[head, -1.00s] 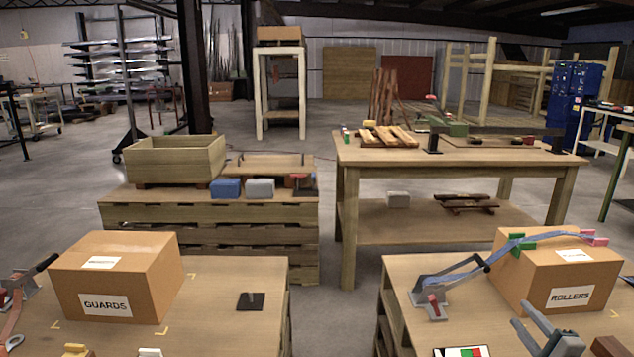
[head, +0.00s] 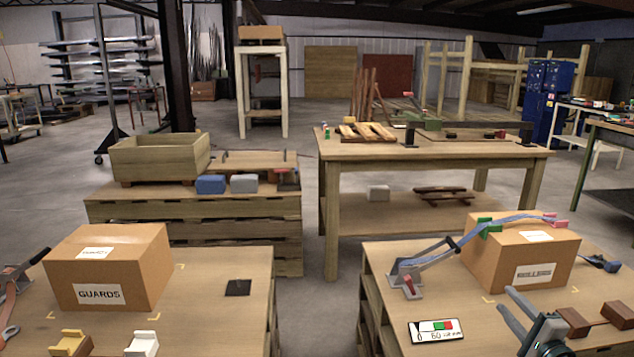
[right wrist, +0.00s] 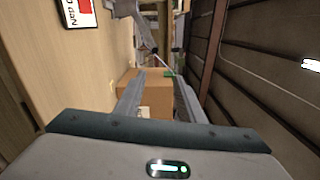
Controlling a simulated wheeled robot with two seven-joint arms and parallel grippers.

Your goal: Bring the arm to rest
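My right gripper (head: 503,298) is at the bottom right of the head view, in front of the ROLLERS-side cardboard box (head: 525,256). Its two grey fingers are apart with nothing between them. In the right wrist view the open fingers (right wrist: 156,82) point toward a cardboard box (right wrist: 153,92), which shows beyond the gap. A blue strap (head: 480,230) with green and pink pieces runs over the right box from a grey clamp (head: 408,277). My left gripper is not in view.
A GUARDS box (head: 108,268) stands on the left table (head: 215,325). A card (head: 436,330) and brown blocks (head: 590,320) lie on the right table. A gap of floor (head: 318,310) separates the two tables. A workbench (head: 435,158) stands behind.

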